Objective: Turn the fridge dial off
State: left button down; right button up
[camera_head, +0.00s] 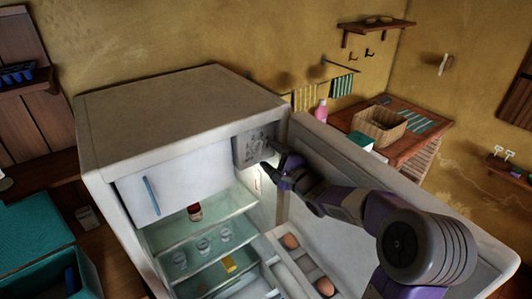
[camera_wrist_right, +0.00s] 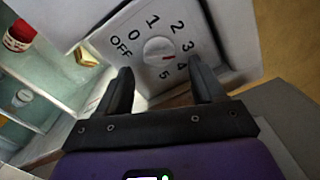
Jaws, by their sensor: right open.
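The open fridge (camera_head: 180,95) stands in the middle of the head view, with its dial panel (camera_head: 253,148) at the upper right of its interior. In the right wrist view the dial (camera_wrist_right: 157,49) is a pale round knob, with OFF and the numbers 0 to 5 around it. Its red mark points towards 4. My right gripper (camera_head: 270,163) is open and empty, just in front of the panel. In the wrist view its two fingers (camera_wrist_right: 160,88) point at the panel, with the dial ahead between them. The fingers appear apart from the knob. My left gripper is not in view.
A small white freezer door (camera_head: 175,182) is left of the panel. A red-capped jar (camera_head: 194,212) and several glasses stand on the glass shelves (camera_head: 200,244). The open fridge door (camera_head: 320,235) holds eggs (camera_head: 290,241) and lies close to my right arm.

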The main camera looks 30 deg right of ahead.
aim_at(260, 148)
jog(key=shift+w+a, duration=0.1)
jog(key=shift+w, duration=1.3)
jog(key=c, duration=1.1)
jog(key=shift+o, duration=0.2)
